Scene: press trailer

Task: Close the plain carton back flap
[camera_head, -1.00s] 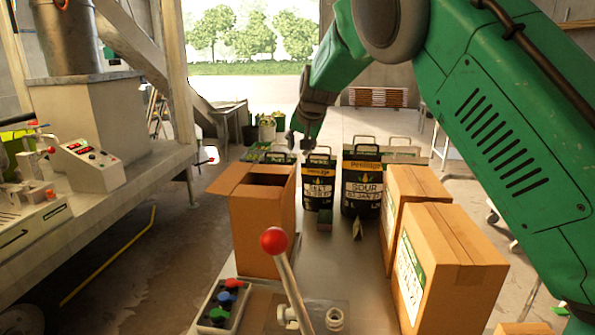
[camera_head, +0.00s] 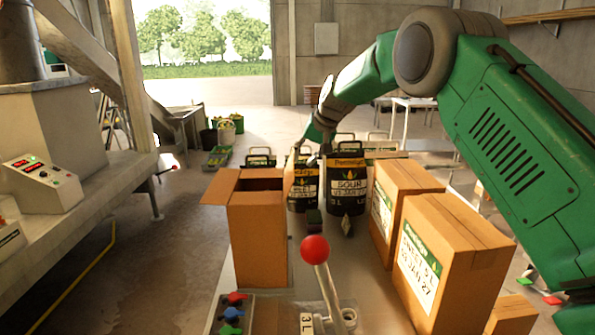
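The plain carton (camera_head: 257,245) is a brown box standing upright on the table, left of the middle, with its top open and dark inside. Its left flap (camera_head: 220,188) sticks out to the left. A narrow brown strip at the far edge looks like the back flap (camera_head: 262,173); its exact angle is hard to tell. My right gripper (camera_head: 303,143) reaches in from the right, beyond and to the right of the carton, apart from it in the picture. My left gripper is not in view.
Black pouches (camera_head: 347,186) stand right of the carton. Two labelled cartons (camera_head: 455,260) stand farther right. A red-knobbed lever (camera_head: 315,250) and a box with coloured buttons (camera_head: 232,313) are in front. A machine with a control panel (camera_head: 43,183) is at the left.

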